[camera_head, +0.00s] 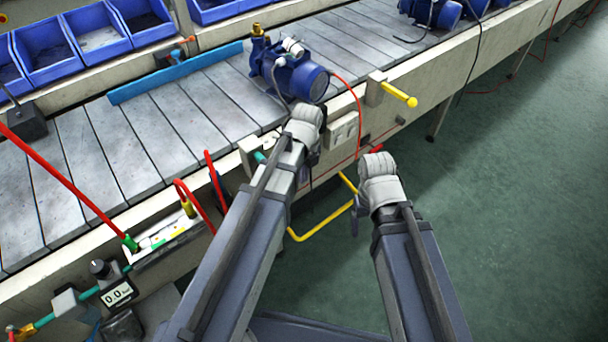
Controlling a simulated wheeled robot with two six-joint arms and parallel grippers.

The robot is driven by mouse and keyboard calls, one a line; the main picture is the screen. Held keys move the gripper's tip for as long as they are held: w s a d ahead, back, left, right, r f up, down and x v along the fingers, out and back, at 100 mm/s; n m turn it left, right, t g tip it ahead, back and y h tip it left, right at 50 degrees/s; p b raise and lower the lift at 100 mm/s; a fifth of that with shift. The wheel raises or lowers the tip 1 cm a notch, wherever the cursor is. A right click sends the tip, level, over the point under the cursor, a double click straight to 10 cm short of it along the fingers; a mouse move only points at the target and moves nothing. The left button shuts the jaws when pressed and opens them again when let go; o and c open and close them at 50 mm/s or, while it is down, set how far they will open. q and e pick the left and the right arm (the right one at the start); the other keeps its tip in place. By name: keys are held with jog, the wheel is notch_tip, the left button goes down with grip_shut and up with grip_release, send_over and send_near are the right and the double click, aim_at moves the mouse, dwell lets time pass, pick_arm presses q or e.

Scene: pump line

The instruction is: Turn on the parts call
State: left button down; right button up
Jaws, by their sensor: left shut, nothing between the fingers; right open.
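No part in view is clearly marked as the parts call. On the line's front side are a pale switch plate (343,131) with small, unreadable details and a grey box (249,152) with a teal knob, partly behind my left arm. A grey block with a yellow handle (399,94) sticks out farther right. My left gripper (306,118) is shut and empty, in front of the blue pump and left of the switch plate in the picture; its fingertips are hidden. My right gripper (377,168) is open and empty over the floor side, below the plate in the picture, apart from it.
A blue pump (290,75) stands on the slatted line (160,125). Blue bins (100,38) line the back left. A red lever (70,185), a gauge (118,293) and hoses crowd the lower left. A yellow bent bar (325,222) juts out below. Green floor at right is clear.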

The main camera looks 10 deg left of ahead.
pick_arm(q)
jog(key=shift+w+a+f, duration=0.4)
jog(key=shift+w+a, duration=0.25)
jog(key=shift+a, duration=0.15)
jog(key=shift+w+a+f, duration=0.4)
jog(key=shift+w+a, duration=0.2)
jog(key=shift+a, duration=0.2)
pick_arm(e)
jog(key=shift+f, duration=0.8)
pick_arm(q)
jog(key=shift+w+a+f+t+y+b, duration=0.2)
jog(key=shift+t+y+b, duration=0.2)
jog(key=shift+y+b, duration=0.2)
pick_arm(e)
jog(key=shift+f, duration=0.3)
pick_arm(q)
jog(key=shift+r, duration=0.1)
pick_arm(e)
jog(key=shift+r, duration=0.1)
